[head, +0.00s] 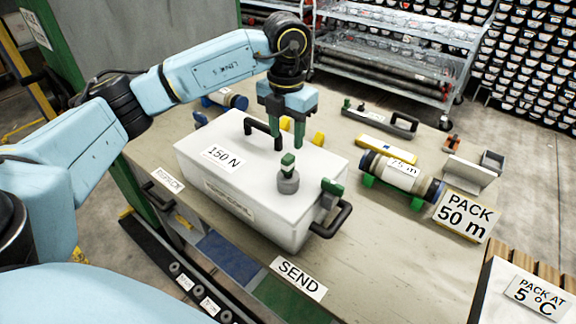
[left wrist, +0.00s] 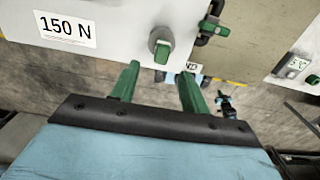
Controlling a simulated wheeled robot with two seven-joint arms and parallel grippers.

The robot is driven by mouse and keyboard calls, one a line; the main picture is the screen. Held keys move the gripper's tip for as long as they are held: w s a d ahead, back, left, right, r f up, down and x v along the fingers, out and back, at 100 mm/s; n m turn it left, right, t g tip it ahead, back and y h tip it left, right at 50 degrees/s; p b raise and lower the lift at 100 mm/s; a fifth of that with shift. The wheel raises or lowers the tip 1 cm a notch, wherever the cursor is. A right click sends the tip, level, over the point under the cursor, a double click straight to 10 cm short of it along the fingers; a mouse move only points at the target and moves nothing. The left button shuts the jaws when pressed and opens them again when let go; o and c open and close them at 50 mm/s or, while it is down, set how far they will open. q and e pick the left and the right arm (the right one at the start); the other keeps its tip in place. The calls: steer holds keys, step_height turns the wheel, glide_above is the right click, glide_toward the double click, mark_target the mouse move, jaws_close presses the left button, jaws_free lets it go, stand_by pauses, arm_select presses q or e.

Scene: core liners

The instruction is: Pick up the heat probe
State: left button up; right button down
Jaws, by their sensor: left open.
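I cannot tell for sure which thing is the heat probe. A dark grey bar with a handle and a green end (head: 380,121) lies at the back of the table, and a yellow bar with a white label (head: 386,150) lies in front of it. My left gripper (head: 288,142) points down over the white box marked 150 N (head: 225,175), with its green fingers apart and nothing between them. The fingers also show in the left wrist view (left wrist: 157,75). A grey knob with a green top (head: 288,178) stands on the lid; it shows beyond the fingertips in the wrist view (left wrist: 161,46).
A labelled core tube (head: 400,172) rests on green supports at the right, by a PACK 50 m sign (head: 463,215). The box has dark handles, one at its front right (head: 333,218). The table's front right (head: 400,250) is bare. A shelf rack (head: 380,50) stands behind.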

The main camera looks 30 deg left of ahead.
mark_target(288, 157)
arm_select(q)
step_height(288, 157, down, 4)
steer(key=shift+r, duration=0.15)
steer(key=shift+w+d+f+p, duration=0.1)
steer(key=shift+f+p, duration=0.3)
steer(key=shift+f, duration=1)
steer(key=shift+d+f+p, duration=0.1)
steer(key=shift+f+p, duration=0.3)
steer(key=shift+f, duration=0.95)
steer(key=shift+c, duration=0.3)
jaws_close()
